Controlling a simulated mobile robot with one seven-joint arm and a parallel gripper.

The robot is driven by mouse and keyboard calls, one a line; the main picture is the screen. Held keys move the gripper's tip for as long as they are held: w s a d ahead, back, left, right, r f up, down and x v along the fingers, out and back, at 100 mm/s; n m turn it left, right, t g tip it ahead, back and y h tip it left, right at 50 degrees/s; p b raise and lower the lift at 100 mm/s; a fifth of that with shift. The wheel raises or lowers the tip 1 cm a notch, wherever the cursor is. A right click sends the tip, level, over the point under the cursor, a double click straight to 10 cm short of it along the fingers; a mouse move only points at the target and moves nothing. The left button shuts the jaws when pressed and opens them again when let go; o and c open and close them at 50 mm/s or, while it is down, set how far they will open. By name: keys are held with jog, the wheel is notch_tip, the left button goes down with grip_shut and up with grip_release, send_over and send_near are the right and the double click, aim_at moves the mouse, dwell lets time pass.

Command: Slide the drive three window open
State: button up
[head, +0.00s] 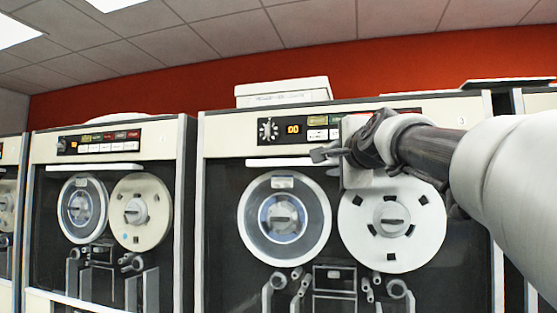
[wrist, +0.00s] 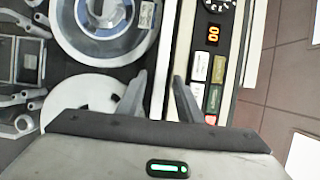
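The drive three cabinet (head: 200,220) stands in front of me, with a small 3 at its upper right. Its window handle, a white horizontal bar (head: 285,162), runs just under the control panel, above the reels. It also shows in the wrist view as a pale upright strip (wrist: 166,70). My gripper (head: 328,155) is at the right part of this bar, and the arm hides the bar's right end. In the wrist view my gripper (wrist: 160,90) is open, its fingers apart on either side of the strip. I cannot tell whether they touch it. The glass is hard to make out.
The control panel (head: 293,129) with a lit display is just above the bar. A clear-rimmed reel (head: 250,232) and a white reel (head: 425,240) sit below. Another tape drive (head: 110,260) stands to the left. A white box (head: 283,90) lies on top of drive three.

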jog(key=shift+w, duration=0.15)
jog(key=shift+c, duration=0.5)
grip_shut()
